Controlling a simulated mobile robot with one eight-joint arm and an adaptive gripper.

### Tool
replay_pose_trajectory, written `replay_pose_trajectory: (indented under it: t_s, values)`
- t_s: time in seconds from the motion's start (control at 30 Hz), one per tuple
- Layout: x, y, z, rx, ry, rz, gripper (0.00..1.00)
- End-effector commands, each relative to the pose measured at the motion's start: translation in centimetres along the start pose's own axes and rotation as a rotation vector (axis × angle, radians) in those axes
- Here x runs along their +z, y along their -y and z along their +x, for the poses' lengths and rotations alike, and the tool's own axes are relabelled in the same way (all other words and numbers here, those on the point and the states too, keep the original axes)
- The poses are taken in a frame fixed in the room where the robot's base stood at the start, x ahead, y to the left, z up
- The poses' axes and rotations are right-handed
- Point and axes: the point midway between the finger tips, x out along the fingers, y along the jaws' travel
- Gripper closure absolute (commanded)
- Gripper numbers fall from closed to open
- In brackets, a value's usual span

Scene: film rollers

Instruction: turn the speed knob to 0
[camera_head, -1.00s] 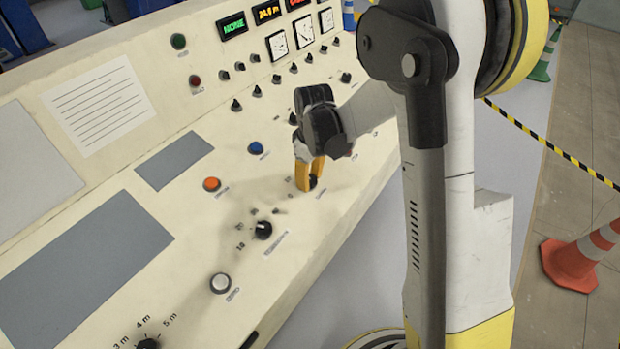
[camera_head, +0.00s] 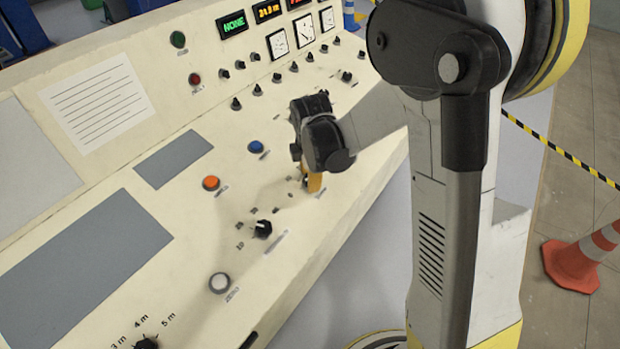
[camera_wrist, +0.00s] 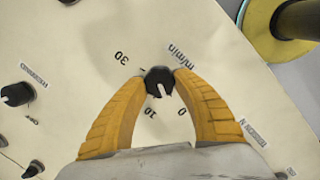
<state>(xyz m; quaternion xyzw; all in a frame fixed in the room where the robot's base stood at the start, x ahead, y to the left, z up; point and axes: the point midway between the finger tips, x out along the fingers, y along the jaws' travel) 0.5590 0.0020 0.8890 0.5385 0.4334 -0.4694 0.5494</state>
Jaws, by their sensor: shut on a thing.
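The speed knob (camera_wrist: 158,81) is black with a white pointer mark, beside an "m/min" label and the numbers 30, 10 and 0 in the wrist view. Its mark points down in that view, between the 10 and the 0. My gripper (camera_wrist: 161,76) is shut on the knob, with one yellow finger on each side of it. In the head view my gripper (camera_head: 313,181) is down at the sloped panel, and the wrist and fingers hide most of the knob.
The cream control panel (camera_head: 190,265) carries another black knob (camera_head: 262,229), a white button (camera_head: 219,283), an orange button (camera_head: 211,183) and a blue button (camera_head: 256,147). Small switches line the back. An orange cone (camera_head: 572,265) stands on the floor at right.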

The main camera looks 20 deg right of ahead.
Motion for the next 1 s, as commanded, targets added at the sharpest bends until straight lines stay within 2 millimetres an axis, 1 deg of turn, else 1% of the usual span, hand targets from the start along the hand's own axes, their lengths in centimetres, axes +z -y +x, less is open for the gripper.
replay_pose_trajectory:
  t_s: [0.3, 0.87, 0.9, 0.97, 1.0]
  values:
    - [-0.02, 0.16, 0.07, 0.022, -0.001, -0.132, 0.95]
    - [-0.04, 0.15, 0.05, 0.028, -0.001, -0.164, 0.95]
    - [-0.05, 0.16, 0.05, 0.028, -0.002, -0.164, 0.62]
    - [-0.05, 0.15, 0.04, 0.028, -0.002, -0.163, 0.44]
    - [-0.04, 0.13, 0.04, 0.028, -0.001, -0.163, 0.41]
